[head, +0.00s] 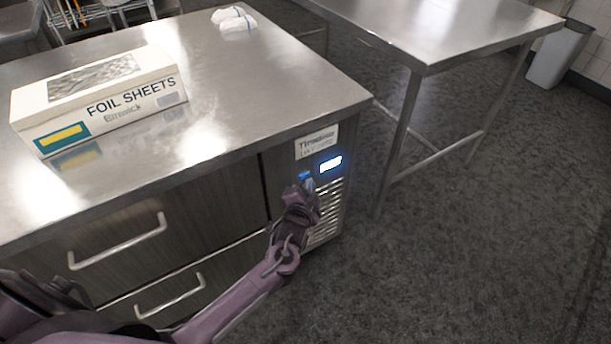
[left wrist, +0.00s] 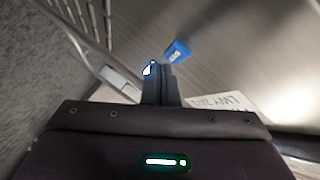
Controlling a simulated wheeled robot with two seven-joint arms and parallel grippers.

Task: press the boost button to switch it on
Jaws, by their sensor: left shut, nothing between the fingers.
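The boost button is a small blue square (left wrist: 177,51) on the front panel of the steel counter unit. In the head view, a bit of blue (head: 305,176) shows right at my left gripper's tips. My left gripper (head: 304,184) is shut and empty, pointing at the panel. In the left wrist view its closed fingertips (left wrist: 160,72) end just beside the blue button. I cannot tell whether they touch the panel. A glowing blue-white display (head: 330,164) sits to the right of the tips, below a name label (head: 316,142). My right gripper is not in view.
Vent slots (head: 326,215) lie below the display. Drawer handles (head: 118,243) stick out to the left of the panel. A foil sheets box (head: 100,105) stands on the counter top (head: 255,85). A steel table (head: 440,30) is at the back right. The floor at right is clear.

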